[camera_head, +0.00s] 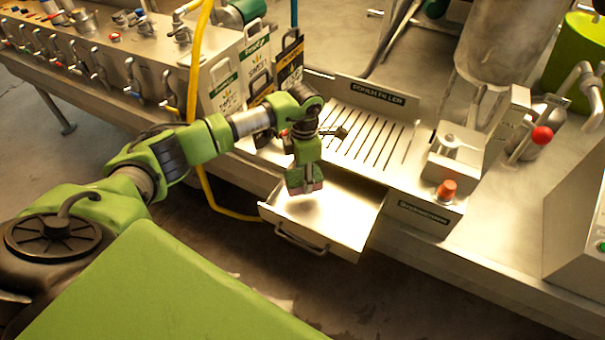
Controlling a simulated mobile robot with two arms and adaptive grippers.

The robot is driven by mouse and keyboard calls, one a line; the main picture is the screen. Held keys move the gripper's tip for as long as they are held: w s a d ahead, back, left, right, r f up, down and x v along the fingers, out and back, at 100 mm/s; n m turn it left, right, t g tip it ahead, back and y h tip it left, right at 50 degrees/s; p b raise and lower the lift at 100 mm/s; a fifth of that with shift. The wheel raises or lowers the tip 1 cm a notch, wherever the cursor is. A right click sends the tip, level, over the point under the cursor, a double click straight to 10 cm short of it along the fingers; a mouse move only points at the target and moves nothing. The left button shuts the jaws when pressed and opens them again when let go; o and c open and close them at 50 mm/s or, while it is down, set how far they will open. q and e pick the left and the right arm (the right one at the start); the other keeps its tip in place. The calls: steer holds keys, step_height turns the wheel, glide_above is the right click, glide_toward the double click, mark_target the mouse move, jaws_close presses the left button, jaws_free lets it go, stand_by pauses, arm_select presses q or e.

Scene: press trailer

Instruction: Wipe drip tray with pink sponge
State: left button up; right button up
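The drip tray (345,222) is a shallow steel drawer with a front handle, pulled out from under a slotted steel grate. My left gripper (306,185) points down over the tray's left back part. It is shut on the pink sponge (317,186), of which only small pinkish parts show beside and below the fingers. I cannot tell from this view whether the sponge touches the tray floor. My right gripper is not in view.
The slotted grate (370,140) lies behind the tray, with a red-orange knob (446,189) on the right. Several carton bags (222,82) and a yellow hose (195,70) stand to the left. A metal tank (505,40) is at the back right. Floor in front is clear.

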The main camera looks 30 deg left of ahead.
arm_select(q)
step_height(320, 180, up, 2)
steer(key=shift+a+r+p, duration=0.15)
steer(key=shift+r+p, duration=0.05)
steer(key=shift+p, duration=0.3)
steer(key=shift+r, duration=0.25)
